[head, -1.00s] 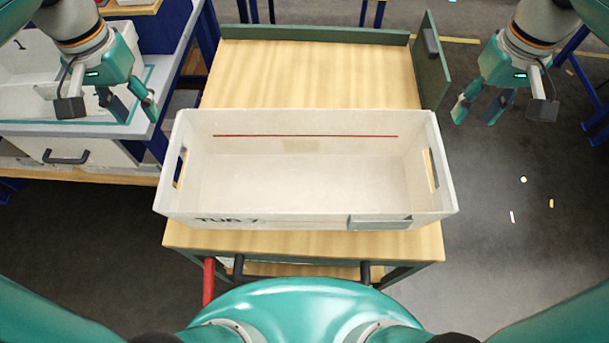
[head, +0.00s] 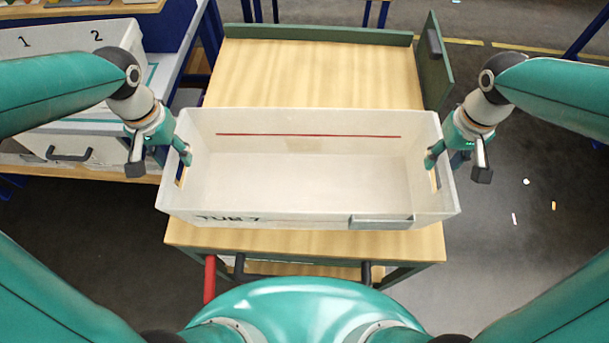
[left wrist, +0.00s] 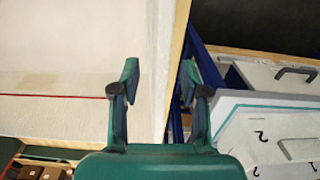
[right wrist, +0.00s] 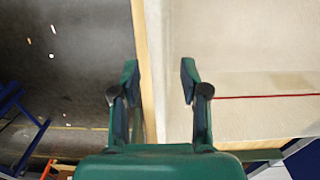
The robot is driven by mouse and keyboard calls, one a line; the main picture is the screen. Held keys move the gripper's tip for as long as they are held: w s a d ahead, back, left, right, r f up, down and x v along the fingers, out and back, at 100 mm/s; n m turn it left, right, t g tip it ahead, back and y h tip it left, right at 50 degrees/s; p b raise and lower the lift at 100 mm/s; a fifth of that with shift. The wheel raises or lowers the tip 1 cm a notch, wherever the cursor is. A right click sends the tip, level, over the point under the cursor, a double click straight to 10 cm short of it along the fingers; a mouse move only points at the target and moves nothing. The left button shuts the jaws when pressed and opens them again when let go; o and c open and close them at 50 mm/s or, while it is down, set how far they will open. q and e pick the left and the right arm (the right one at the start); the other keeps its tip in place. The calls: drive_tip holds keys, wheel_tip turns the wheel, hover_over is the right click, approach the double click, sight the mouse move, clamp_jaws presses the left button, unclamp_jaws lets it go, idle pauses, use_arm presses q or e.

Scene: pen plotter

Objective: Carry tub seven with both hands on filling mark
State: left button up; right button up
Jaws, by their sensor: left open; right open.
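Tub seven (head: 300,180) is a white, open, empty tub marked "TUB 7", with a red line (head: 310,135) along its inner far wall and a slot in each end wall. It stands on a wooden-topped cart. My left gripper (head: 172,160) is open at the tub's left end wall; in the left wrist view its fingers (left wrist: 158,85) lie either side of the wall's rim. My right gripper (head: 445,160) is open at the right end wall; in the right wrist view its fingers (right wrist: 158,85) also straddle the rim. I cannot tell whether any finger touches the wall.
The cart top (head: 315,75) is bare behind the tub, with a green rim at the back and a raised green panel (head: 433,65) at right. A bench with white bins numbered 1 and 2 (head: 65,42) stands left. Small scraps lie on the floor at right.

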use_arm(q)
clamp_jaws()
use_arm(e)
clamp_jaws()
